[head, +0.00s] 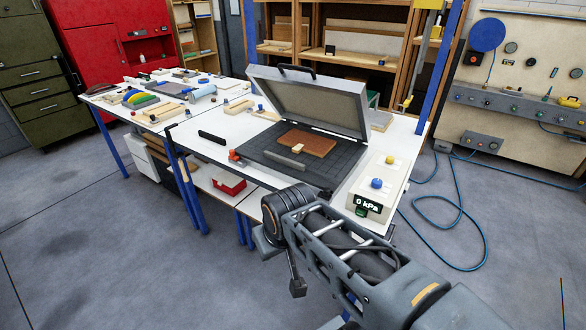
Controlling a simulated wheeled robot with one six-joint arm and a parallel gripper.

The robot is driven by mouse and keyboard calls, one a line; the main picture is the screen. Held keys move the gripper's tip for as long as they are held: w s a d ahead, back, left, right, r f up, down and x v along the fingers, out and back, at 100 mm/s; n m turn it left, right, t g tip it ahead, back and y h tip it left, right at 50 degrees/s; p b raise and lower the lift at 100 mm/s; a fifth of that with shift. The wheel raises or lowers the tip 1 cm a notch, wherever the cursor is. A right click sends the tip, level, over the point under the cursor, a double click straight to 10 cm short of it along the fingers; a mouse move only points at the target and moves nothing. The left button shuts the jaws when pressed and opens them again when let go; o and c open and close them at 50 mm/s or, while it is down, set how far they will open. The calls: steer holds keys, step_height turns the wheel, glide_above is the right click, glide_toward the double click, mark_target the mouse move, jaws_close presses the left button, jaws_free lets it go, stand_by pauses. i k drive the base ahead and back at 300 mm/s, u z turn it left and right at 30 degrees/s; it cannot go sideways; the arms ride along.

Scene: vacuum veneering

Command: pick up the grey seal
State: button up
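A grey bar (285,161), which looks like the grey seal, lies on the dark gridded bed (262,148) of the press, near its front edge. A reddish-brown panel (307,142) lies just behind it with a small pale block (297,149) on top. The grey lid (312,98) stands open, tilted back. My arm reaches in from the lower right, its elbow in front of the table. A dark tip (297,287) hangs below the arm and looks like part of my gripper, apart from the bar. Its fingers do not show clearly.
A black bar (212,138) lies on the white table left of the bed. A red-handled fitting (234,156) sits at the bed's left corner. A control box (377,188) with a blue knob reads 0 kPa at right. A blue hose (455,225) loops on the floor.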

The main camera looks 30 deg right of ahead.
mark_target(294, 164)
steer(key=z, duration=0.65)
steer(key=i, duration=0.95)
steer(key=u, duration=0.05)
steer(key=k, duration=0.5)
steer(key=u, duration=0.9)
steer(key=i, duration=0.3)
steer(key=z, duration=0.8)
